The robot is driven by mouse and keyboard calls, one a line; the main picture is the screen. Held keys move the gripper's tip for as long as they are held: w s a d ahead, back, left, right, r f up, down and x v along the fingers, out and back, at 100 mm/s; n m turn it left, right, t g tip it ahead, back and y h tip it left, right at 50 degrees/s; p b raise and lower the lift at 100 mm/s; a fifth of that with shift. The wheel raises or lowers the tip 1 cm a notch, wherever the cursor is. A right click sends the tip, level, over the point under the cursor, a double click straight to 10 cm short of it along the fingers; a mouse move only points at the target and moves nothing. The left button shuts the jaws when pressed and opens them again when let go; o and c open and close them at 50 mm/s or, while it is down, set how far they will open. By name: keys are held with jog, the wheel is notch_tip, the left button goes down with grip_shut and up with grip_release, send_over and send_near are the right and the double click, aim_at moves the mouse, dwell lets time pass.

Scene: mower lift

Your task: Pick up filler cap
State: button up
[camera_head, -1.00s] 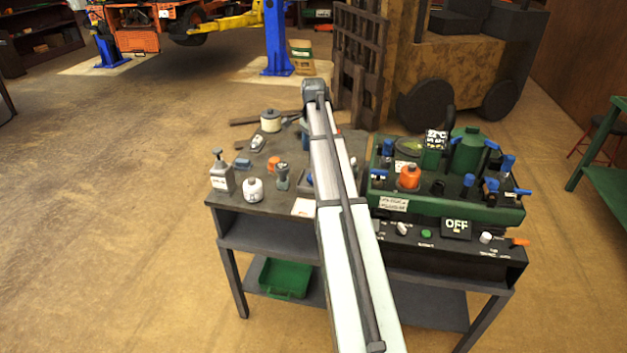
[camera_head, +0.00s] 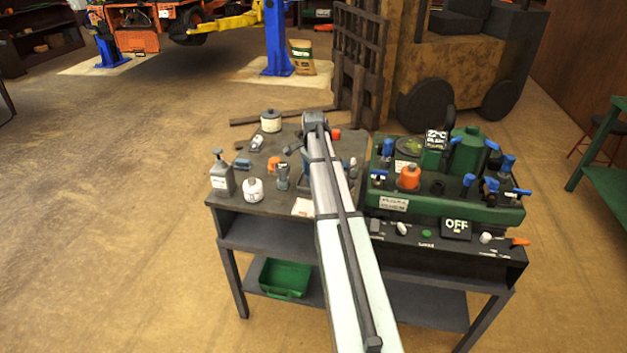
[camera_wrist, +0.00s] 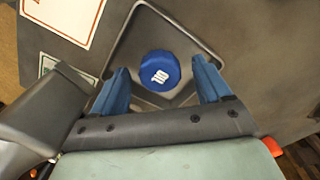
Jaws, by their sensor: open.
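The filler cap is a round blue cap (camera_wrist: 160,71) with white lettering in the wrist view. It lies in a dark, shallow, square tray (camera_wrist: 207,47) that appears turned like a diamond. My gripper (camera_wrist: 162,84) is open, with one blue finger to the left of the cap and one to the right. Gaps show between the cap and both fingers, and nothing is held. In the head view my arm hides the cap and most of the gripper.
The workbench (camera_head: 285,204) bears a white bottle (camera_head: 253,189), a grey pump bottle (camera_head: 221,175), an orange part (camera_head: 274,163) and a white-sided canister (camera_head: 271,121) left of my arm. A green unit (camera_head: 440,207) with blue-handled valves stands to the right. White papers (camera_wrist: 66,15) lie at upper left in the wrist view.

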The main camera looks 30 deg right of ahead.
jog(key=shift+f, duration=0.6)
jog(key=c, duration=1.1)
